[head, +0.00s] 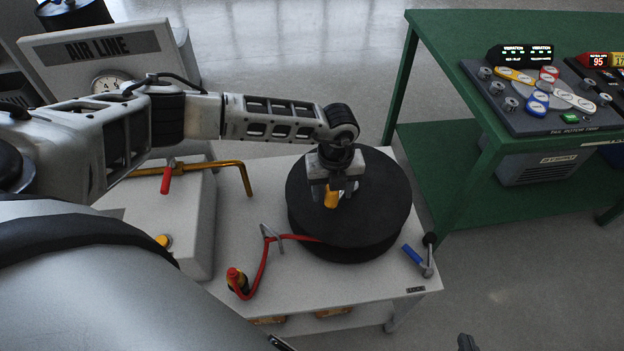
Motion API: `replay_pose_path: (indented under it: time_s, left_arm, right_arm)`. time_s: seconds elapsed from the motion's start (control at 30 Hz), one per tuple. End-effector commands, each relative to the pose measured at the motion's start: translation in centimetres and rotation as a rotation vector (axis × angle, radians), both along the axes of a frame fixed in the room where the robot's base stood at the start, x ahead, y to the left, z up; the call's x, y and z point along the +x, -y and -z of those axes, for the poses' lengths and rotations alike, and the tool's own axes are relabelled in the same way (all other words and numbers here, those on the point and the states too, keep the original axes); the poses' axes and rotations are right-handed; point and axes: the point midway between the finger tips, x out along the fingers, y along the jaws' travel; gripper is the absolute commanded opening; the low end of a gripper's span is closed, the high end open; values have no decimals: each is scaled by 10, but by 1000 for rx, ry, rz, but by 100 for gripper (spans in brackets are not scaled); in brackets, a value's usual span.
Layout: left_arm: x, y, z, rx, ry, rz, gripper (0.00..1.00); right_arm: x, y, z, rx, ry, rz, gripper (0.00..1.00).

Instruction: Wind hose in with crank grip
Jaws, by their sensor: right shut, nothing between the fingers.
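A black hose reel (385,205) lies flat on the grey bench top. A yellow crank grip (331,198) stands on its upper face, left of the middle. My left gripper (335,192) points down over the reel with its fingers around the grip; whether they press on it I cannot tell. Only a dark tip of my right gripper (467,343) shows at the bottom edge, away from the bench.
An AIR LINE panel with a gauge (112,82) stands at upper left. A yellow pipe with a red lever (167,180) lies left of the reel. A blue-handled lever (415,256) is at the bench's right corner. A green table (440,60) with control panels stands right.

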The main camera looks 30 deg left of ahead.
Motion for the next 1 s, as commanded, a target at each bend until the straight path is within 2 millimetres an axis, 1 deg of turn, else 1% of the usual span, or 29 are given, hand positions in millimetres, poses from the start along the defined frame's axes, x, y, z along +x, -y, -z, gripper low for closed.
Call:
replay_pose_path:
  time_s: [0.27,0.37,1.0]
  left_arm:
    - [1,0,0,0,2,-1,62]
    - [1,0,-4,0,4,-1,62]
    - [1,0,-68,0,4,-1,62]
  right_arm:
    - [0,0,0,0,0,0,0]
    - [0,0,0,0,0,0,0]
    - [0,0,1,0,0,0,0]
